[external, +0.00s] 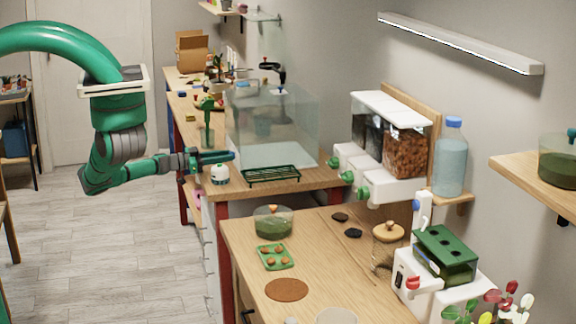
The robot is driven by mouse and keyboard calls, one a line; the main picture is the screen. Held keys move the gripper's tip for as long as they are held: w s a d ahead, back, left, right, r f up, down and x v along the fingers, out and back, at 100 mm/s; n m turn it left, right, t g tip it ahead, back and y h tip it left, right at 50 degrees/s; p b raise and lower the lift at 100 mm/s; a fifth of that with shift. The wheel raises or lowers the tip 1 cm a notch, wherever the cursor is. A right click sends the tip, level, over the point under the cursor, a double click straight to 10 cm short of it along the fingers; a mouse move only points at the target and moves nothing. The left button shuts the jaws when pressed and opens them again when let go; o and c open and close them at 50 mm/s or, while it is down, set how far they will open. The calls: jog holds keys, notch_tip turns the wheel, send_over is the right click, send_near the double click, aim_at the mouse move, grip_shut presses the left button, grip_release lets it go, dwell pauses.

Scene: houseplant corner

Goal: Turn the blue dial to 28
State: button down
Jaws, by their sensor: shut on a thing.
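My gripper (212,157) is at the front left corner of the table with the glass tank, its fingers level and pointing right. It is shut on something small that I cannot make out. A round white device (219,175) with dark markings sits right below and beside the fingers. I cannot tell whether they touch it, and no numbers can be read on it. A small blue knob (416,204) shows on a white post at the right, well apart from my gripper. I cannot tell which of these carries the blue dial.
The clear glass tank (272,125) stands just right of my gripper, with a dark green rack (272,176) before it. A green bottle-like thing (207,125) stands behind. The nearer table holds a green tray (275,257) and a glass bowl (272,222). Open floor lies left.

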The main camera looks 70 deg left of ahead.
dwell(0.3)
jog(key=c, duration=1.5)
grip_release()
jog(key=s, duration=1)
jog(key=shift+s+d, duration=0.15)
jog(key=shift+s, duration=0.25)
